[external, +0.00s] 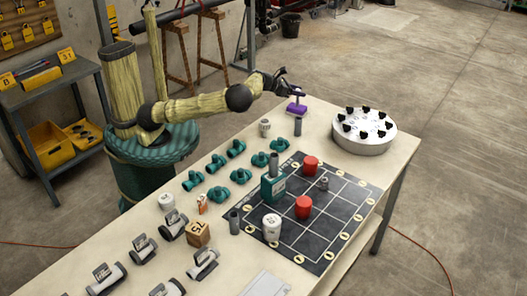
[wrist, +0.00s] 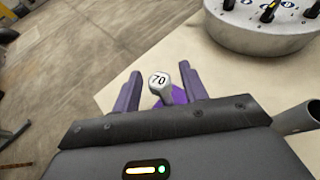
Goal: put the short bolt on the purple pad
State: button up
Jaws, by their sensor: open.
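The purple pad (external: 296,109) lies near the far edge of the table, below my gripper (external: 296,92). In the wrist view, part of the pad (wrist: 178,97) shows behind the bolt. A grey bolt (wrist: 160,86) with a white head marked 70 is between the two purple fingers of my gripper (wrist: 158,88). The fingers are open, with a gap on each side of the bolt. The bolt's lower end overlaps the pad in the wrist view; its contact with the pad is hidden. The bolt is not clear in the external view.
A grey pipe (external: 298,127) stands close to the pad. A round silver turntable (external: 364,136) with black knobs is to the right. A dark grid board (external: 335,226) holds red and white cups and a teal block. Several teal fittings (external: 216,193) lie left of the board.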

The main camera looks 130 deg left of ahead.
jog(key=shift+r, duration=0.1)
jog(key=shift+s+d+r, duration=0.1)
jog(key=v, duration=1.1)
jog(key=shift+s+d, duration=0.3)
